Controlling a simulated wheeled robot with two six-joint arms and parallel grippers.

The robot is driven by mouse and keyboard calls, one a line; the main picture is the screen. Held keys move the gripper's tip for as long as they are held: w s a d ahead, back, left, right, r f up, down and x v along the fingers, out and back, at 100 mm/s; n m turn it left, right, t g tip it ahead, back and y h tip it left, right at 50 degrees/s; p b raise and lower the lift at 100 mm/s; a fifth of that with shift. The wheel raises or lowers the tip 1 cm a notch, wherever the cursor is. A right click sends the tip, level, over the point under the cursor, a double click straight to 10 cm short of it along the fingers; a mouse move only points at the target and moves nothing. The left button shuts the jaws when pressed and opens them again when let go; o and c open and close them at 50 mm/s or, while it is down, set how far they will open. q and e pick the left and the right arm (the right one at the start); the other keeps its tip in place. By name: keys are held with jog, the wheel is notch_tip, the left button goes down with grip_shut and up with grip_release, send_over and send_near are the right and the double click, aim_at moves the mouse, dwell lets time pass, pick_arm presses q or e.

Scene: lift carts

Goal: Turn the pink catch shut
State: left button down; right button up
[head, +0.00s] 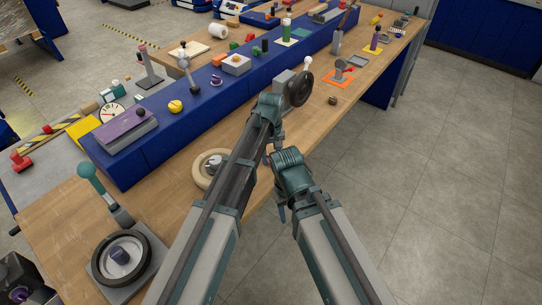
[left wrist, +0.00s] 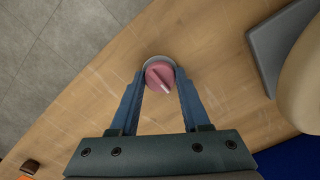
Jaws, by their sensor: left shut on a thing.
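The pink catch (left wrist: 158,77) is a round pink knob with a pale pointer mark, in a grey round seat on the wooden bench. It shows in the left wrist view, at the upper middle. My left gripper (left wrist: 161,83) has its two blue fingers closed on either side of the knob. In the head view my left arm covers the catch and the fingers. My right arm is folded at the middle of the head view, and its gripper's jaws cannot be made out there.
A cream ring wheel (head: 198,176) stands on the bench left of my arm. A dark handwheel with a green-knobbed lever (head: 91,172) is at the front left. A long blue riser (head: 160,126) carries several devices. An orange plate (head: 328,80) lies farther along. Floor is open at right.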

aim_at(271, 157)
pick_arm(q)
jog(key=shift+c, duration=1.9)
grip_release()
notch_tip(271, 157, up, 14)
jog(key=p, duration=1.3)
jog(key=shift+p, duration=0.4)
jog(key=shift+f, duration=0.15)
jog(key=shift+a, duration=0.1)
